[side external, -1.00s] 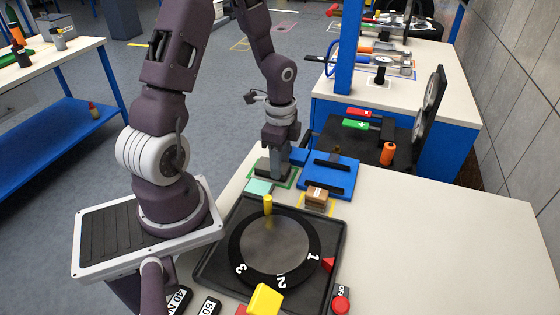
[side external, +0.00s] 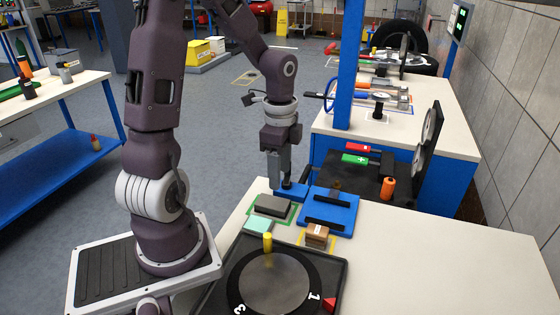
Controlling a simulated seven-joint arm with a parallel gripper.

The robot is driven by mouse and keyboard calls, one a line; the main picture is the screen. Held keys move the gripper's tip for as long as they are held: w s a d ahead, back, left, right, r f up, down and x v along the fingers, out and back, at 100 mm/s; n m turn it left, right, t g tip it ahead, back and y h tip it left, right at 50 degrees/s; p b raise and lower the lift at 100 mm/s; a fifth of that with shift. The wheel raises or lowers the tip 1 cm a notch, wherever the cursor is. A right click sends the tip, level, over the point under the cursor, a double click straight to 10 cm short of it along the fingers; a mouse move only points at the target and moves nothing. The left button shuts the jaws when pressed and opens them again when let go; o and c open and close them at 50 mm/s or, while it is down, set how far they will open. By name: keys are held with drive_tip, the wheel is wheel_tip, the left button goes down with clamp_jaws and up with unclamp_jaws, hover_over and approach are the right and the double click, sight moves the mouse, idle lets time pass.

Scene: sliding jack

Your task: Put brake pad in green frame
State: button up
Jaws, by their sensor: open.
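A dark grey block, which looks like the brake pad (side external: 273,205), lies flat inside the green frame (side external: 292,213) on the white table. Green edging shows along its right and front sides; the far side is harder to see. My gripper (side external: 281,184) points down just behind the block, apart from it in the picture. It is open and nothing shows between its fingers. The fingertips overlap a blue block with a dark knob (side external: 292,190) in this view, so I cannot tell whether they touch it.
A blue tray with black bars (side external: 330,212) stands to the right. A brown block (side external: 317,232) lies in a yellow frame, and a teal block (side external: 258,227) is in front. A black turntable (side external: 270,275) with a yellow peg (side external: 267,242) is nearer. The table's right side is clear.

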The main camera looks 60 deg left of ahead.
drive_tip(key=s+d+r+n+t, duration=0.5)
drive_tip(key=s+d+r+n, duration=0.4)
drive_tip(key=d+r, duration=0.5)
drive_tip(key=shift+s+d+r+t, duration=0.25)
drive_tip(key=shift+s+d+t, duration=0.05)
drive_tip(key=shift+s, duration=0.95)
